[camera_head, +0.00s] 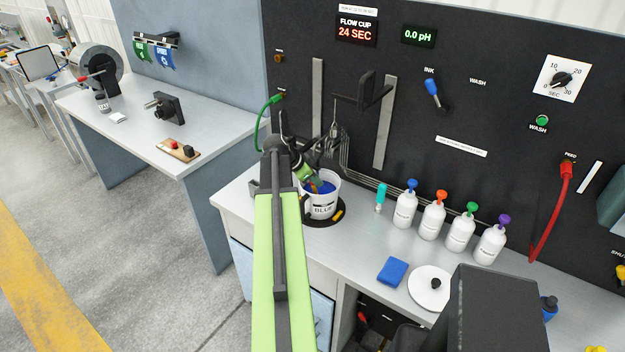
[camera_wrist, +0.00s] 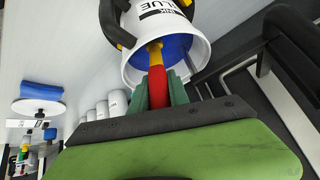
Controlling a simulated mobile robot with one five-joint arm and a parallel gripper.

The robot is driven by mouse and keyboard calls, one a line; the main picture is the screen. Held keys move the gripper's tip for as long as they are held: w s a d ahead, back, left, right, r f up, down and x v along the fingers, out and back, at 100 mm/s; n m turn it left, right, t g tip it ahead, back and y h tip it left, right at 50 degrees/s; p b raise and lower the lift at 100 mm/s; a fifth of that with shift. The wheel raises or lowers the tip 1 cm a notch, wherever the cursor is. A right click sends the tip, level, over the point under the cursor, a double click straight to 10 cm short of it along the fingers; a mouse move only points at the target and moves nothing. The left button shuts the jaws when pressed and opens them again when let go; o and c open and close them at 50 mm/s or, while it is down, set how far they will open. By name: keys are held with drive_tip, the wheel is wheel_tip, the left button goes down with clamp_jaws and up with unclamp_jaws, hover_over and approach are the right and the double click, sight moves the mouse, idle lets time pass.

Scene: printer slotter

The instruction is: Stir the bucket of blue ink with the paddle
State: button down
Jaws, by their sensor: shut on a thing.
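The white bucket labelled BLUE (camera_head: 322,207) stands upright on a dark round base on the bench, with blue ink inside. In the wrist view the bucket (camera_wrist: 197,28) fills the top, its mouth toward me. My gripper (camera_head: 304,172) is just above the bucket's rim. In the wrist view my gripper (camera_wrist: 157,88) has its green fingers shut on the red handle of the paddle (camera_wrist: 157,82). The paddle's yellowish shaft reaches into the bucket's mouth. Its lower end is hidden, so I cannot tell how deep it sits.
Bottles with coloured caps (camera_head: 433,220), a blue cloth (camera_head: 392,271) and a white lid with a black knob (camera_head: 425,291) lie to the right. The black panel (camera_head: 470,110) with a wire holder (camera_head: 375,165) rises behind. A side table (camera_head: 130,130) stands left.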

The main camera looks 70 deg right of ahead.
drive_tip(key=shift+d, duration=0.3)
drive_tip(key=shift+a, duration=0.1)
drive_tip(key=shift+w+a, duration=0.15)
drive_tip(key=shift+a, duration=0.3)
drive_tip(key=w+a+r+p, duration=0.1)
drive_tip(key=a+r+p, duration=0.2)
drive_tip(key=r+p, duration=1)
drive_tip(key=shift+a, duration=0.3)
drive_tip(key=shift+a+r, duration=0.1)
idle(0.8)
